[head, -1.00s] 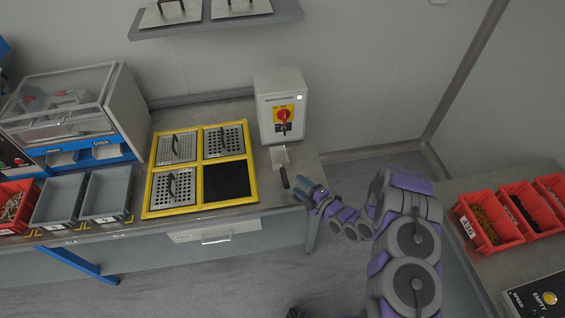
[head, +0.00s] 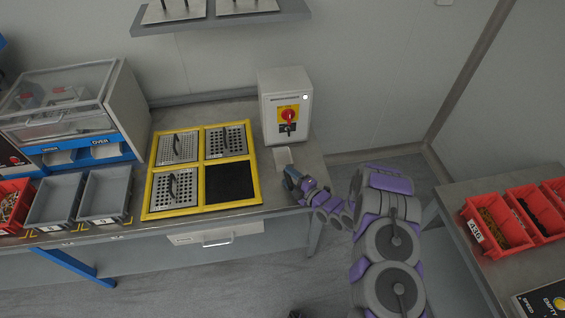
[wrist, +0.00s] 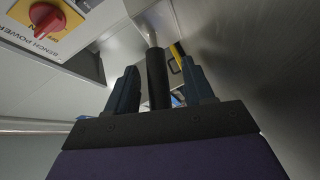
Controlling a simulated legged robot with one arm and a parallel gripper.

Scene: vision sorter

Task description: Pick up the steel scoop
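The steel scoop (head: 283,157) lies near the right end of the bench, in front of the white switch box. Its pale metal end shows in the head view, while my gripper (head: 291,176) hides its handle. In the wrist view the black handle (wrist: 157,82) stands between the two fingers of my gripper (wrist: 160,68). A gap shows on each side of the handle, so the fingers are open around it and not closed on it.
The white switch box (head: 268,115) with a red knob stands just behind the scoop. A yellow-framed panel (head: 258,184) with perforated plates lies to the left. Grey bins (head: 80,222) stand further left. Red bins (head: 480,245) sit on another bench at right.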

